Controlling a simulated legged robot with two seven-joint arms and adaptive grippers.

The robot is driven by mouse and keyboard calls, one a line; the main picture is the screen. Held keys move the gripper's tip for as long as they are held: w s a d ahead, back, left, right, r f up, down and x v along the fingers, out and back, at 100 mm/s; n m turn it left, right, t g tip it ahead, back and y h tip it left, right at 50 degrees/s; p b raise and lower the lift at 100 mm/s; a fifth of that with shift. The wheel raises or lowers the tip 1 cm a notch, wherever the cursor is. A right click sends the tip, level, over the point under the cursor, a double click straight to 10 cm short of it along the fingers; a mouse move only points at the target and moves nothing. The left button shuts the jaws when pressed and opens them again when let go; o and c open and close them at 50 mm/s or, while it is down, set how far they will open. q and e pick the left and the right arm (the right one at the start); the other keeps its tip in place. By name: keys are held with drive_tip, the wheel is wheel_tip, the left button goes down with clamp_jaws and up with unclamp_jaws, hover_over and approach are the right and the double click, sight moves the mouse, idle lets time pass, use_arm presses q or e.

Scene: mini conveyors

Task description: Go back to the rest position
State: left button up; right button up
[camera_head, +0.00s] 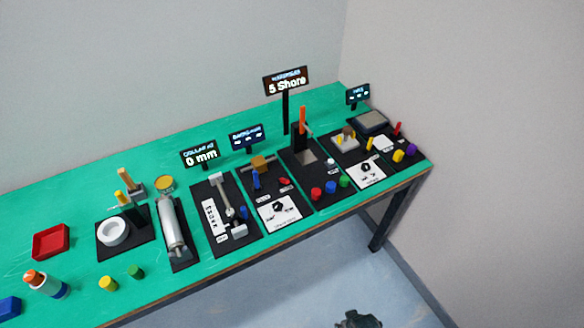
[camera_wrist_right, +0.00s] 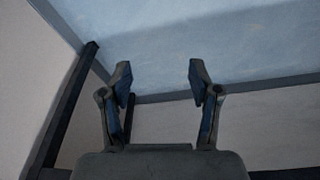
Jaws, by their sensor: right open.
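My right gripper (camera_wrist_right: 160,82) is open and empty in the right wrist view, with its two fingers apart and only floor and wall beyond them. In the head view, a dark part of my right gripper (camera_head: 358,320) shows at the bottom edge, over the floor and off the table; most of it is cut off. My left gripper is not in view.
A green table (camera_head: 75,200) runs along the wall. It bears a red tray (camera_head: 51,241), a conveyor roller (camera_head: 172,228), black device mats, small coloured cylinders and several display signs such as "5 Shore" (camera_head: 287,82). The floor (camera_head: 290,285) in front is clear. A table leg (camera_head: 378,235) stands at the right.

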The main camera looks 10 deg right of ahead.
drive_tip(key=s+f, duration=0.4)
drive_tip(key=f, duration=0.7)
drive_tip(key=s+d+f+g, duration=0.1)
drive_tip(key=s+f, duration=0.3)
drive_tip(key=f, duration=0.8)
drive_tip(key=shift+s, duration=0.3)
